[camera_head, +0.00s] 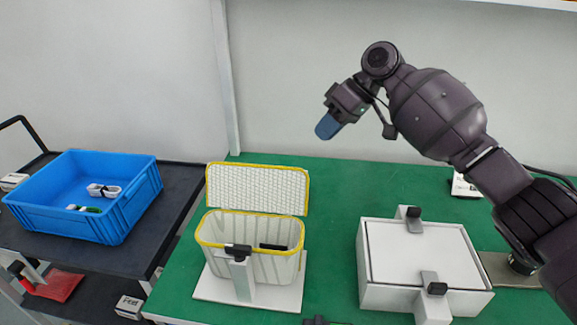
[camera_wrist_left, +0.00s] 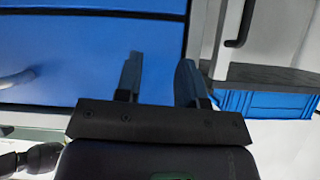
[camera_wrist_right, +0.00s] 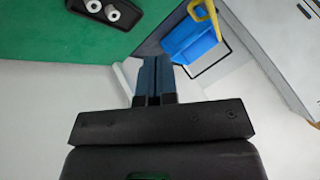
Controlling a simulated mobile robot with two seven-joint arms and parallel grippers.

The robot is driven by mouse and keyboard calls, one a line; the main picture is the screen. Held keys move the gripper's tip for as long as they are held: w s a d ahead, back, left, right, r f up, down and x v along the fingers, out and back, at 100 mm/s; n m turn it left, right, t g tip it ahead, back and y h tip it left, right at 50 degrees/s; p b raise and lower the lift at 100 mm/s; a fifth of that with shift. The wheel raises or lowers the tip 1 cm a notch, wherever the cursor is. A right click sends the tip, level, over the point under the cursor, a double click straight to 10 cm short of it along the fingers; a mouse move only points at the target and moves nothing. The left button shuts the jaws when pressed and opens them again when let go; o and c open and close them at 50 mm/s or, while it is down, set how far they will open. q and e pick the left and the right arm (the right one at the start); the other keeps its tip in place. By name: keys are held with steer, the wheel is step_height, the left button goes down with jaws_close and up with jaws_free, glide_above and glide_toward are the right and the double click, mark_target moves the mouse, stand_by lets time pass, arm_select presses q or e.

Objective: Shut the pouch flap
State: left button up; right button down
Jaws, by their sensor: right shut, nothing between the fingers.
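The pouch (camera_head: 250,262) is pale with a yellow rim and stands in a white holder on the green table. Its mesh flap (camera_head: 257,188) stands up at the back, so the pouch is open at the top. A dark item (camera_head: 272,246) shows inside. My right gripper (camera_head: 326,129) is shut and empty, in the air above and to the right of the flap, not touching it. Its closed fingers also show in the right wrist view (camera_wrist_right: 157,78). My left gripper (camera_wrist_left: 160,80) is open and empty in the left wrist view; it is not in the head view.
A white box (camera_head: 420,255) with clamps stands right of the pouch on the green table (camera_head: 335,230). A blue crate (camera_head: 85,225) with small items sits on a dark cart (camera_head: 170,200) at left. The table between pouch and white box is clear.

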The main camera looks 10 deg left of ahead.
mark_target(283, 169)
arm_select(q)
steer(key=shift+s+a+f, duration=0.1)
steer(key=shift+s+f, duration=0.35)
steer(key=shift+s, duration=0.1)
arm_select(e)
steer(key=s+a+f, duration=0.1)
steer(key=a+f, duration=0.1)
steer(key=s+a+f, duration=0.2)
steer(key=a+f, duration=0.1)
steer(key=s+a+f, duration=0.1)
steer(key=a+f, duration=0.1)
steer(key=a, duration=0.1)
steer(key=shift+s+a+f, duration=0.15)
steer(key=shift+s+f, duration=0.15)
steer(key=shift+s, duration=0.1)
arm_select(q)
steer(key=shift+s, duration=0.15)
arm_select(e)
steer(key=shift+s+r+t, duration=0.25)
steer(key=shift+t, duration=0.05)
arm_select(q)
steer(key=shift+s+f, duration=0.1)
steer(key=shift+s, duration=0.7)
arm_select(e)
steer(key=shift+w, duration=0.1)
